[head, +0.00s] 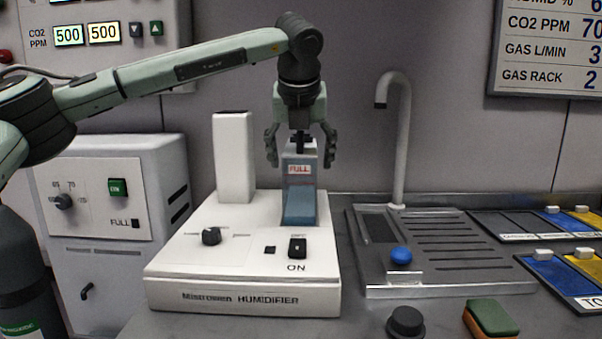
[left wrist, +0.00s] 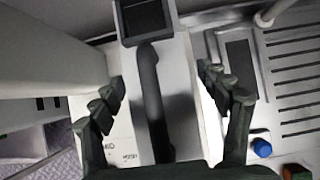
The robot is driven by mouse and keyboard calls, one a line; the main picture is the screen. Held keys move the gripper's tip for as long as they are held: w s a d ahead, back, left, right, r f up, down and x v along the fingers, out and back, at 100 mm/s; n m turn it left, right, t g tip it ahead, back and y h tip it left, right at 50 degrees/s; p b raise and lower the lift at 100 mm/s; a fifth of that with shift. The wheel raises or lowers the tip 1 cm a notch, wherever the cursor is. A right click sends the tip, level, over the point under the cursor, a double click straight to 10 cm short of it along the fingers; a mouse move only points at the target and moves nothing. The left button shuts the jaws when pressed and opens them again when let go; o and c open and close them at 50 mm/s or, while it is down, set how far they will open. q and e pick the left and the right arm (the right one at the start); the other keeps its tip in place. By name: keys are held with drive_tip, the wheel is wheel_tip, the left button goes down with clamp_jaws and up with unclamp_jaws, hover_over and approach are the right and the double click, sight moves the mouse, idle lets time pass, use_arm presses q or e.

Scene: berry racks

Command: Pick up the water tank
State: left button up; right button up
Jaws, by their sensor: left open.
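The water tank (head: 299,199) is a translucent blue-grey box with a red "FULL" label. It stands upright on the white humidifier base (head: 180,275), right of a white column (head: 233,158). My left gripper (head: 300,158) points down over the tank top, its open fingers on either side and apart from it. In the left wrist view the tank's dark handle (left wrist: 152,95) runs between the open fingers of my left gripper (left wrist: 167,90). My right gripper is not in view.
A sink tray with a curved grey faucet (head: 397,140) and a blue knob (head: 401,256) lies right of the humidifier. A black knob (head: 405,321) and a green-orange sponge (head: 490,318) are at the front. Blue and yellow cards lie in trays at far right.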

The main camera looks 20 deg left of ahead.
use_arm(q)
drive_tip(key=shift+w+a+f, duration=0.1)
drive_tip(key=shift+w+f, duration=0.15)
drive_tip(key=shift+f, duration=0.15)
drive_tip(key=c, duration=1.5)
drive_tip(key=shift+r, duration=0.1)
drive_tip(key=shift+r, duration=0.1)
